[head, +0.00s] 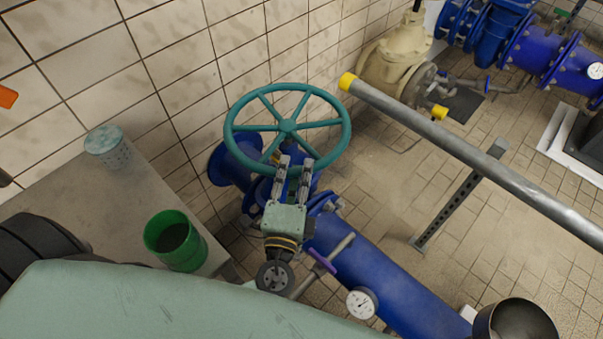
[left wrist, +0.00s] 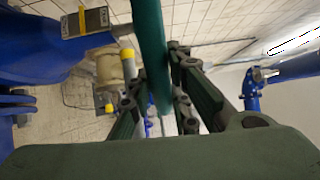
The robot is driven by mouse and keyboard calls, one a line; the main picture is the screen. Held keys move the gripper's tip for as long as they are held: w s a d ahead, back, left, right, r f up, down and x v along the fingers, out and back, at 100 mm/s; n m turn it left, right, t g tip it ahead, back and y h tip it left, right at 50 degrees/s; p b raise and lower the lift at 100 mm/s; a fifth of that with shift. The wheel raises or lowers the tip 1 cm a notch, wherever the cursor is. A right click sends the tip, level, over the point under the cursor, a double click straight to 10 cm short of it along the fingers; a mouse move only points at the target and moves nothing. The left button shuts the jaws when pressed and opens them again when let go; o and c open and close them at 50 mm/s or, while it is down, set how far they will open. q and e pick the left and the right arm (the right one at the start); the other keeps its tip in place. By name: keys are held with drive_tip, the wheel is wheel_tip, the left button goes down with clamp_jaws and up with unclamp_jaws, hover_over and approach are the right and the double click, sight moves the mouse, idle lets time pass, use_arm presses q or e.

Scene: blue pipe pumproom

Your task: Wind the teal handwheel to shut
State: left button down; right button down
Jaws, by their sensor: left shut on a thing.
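The teal handwheel (head: 288,126) has several spokes and sits on top of the blue valve by the tiled wall. My left gripper (head: 292,172) reaches up from below, with its fingers at the near part of the wheel's rim. In the left wrist view the rim (left wrist: 149,50) runs down between the two fingers of the left gripper (left wrist: 158,85), which are closed around it. The fingertips are partly hidden by the rim. My right gripper does not show in either view.
A green cup (head: 178,243) and a pale teal perforated cup (head: 106,146) stand on a grey bench (head: 55,190) at the left. A blue pipe (head: 375,275) with a gauge (head: 362,303) runs below the wheel. A grey pipe (head: 470,155) with a yellow end crosses the right side.

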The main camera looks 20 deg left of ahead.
use_arm(q)
drive_tip(key=shift+s+a+f+m+h+b, duration=0.35)
drive_tip(key=shift+a+m+h, duration=0.15)
drive_tip(key=shift+h, duration=0.3)
drive_tip(key=shift+a+r, duration=0.1)
drive_tip(key=shift+r+h, duration=0.1)
drive_tip(key=shift+h, duration=0.2)
drive_tip(key=c, duration=1.6)
unclamp_jaws()
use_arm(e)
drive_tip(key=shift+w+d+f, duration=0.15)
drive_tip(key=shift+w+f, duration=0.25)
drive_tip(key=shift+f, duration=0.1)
use_arm(q)
drive_tip(key=shift+r, duration=0.1)
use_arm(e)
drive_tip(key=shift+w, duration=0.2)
use_arm(q)
drive_tip(key=s, duration=0.4)
drive_tip(key=s+d, duration=0.1)
drive_tip(key=s, duration=0.7)
drive_tip(key=shift+d+f, duration=0.25)
drive_tip(key=shift+f, duration=0.1)
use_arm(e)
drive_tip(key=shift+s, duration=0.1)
use_arm(q)
drive_tip(key=shift+w, duration=0.1)
drive_tip(key=shift+c, duration=0.3)
